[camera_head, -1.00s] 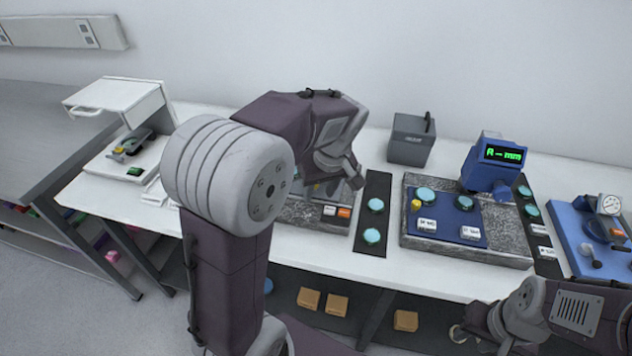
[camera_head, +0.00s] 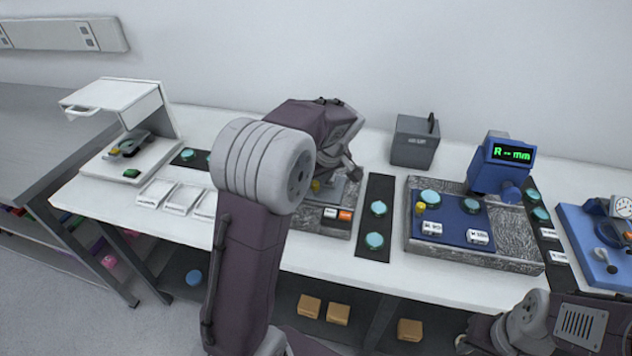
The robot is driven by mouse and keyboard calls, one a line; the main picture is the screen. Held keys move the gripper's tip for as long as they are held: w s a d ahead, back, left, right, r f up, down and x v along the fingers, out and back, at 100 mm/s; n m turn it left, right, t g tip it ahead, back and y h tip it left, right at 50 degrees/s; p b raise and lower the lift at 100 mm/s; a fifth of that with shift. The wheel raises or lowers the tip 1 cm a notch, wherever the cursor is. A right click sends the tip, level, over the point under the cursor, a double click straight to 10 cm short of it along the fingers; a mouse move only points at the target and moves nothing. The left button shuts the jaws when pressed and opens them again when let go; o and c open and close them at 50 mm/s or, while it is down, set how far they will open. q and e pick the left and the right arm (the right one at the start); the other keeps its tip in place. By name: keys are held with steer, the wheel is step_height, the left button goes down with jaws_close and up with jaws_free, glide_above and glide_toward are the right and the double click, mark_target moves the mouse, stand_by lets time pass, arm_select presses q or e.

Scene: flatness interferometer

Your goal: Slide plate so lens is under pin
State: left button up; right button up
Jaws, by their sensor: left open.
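A blue plate (camera_head: 452,228) lies on a speckled stone block (camera_head: 490,255) at the right of the bench. It bears two teal lenses (camera_head: 429,197) (camera_head: 470,205), a yellow knob (camera_head: 420,209) and two white labels. A blue gauge head (camera_head: 488,175) with a green "R -- mm" display overhangs the plate's back right; its pin cannot be made out. My left gripper (camera_head: 338,188) points down over another stone block (camera_head: 325,228) to the left of the blue plate. It is open; its fingertips are partly hidden by my arm. My right arm shows at bottom right, its gripper out of view.
A dark strip with two teal lenses (camera_head: 378,221) lies between the stone blocks. A grey box (camera_head: 413,141) stands behind. A blue instrument (camera_head: 598,240) is at far right, a white open-lidded unit (camera_head: 118,163) at left. Bare white bench runs along the front edge.

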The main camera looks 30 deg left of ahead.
arm_select(q)
steer(key=shift+f, duration=0.1)
steer(key=shift+c, duration=0.3)
jaws_close()
stand_by(1.1)
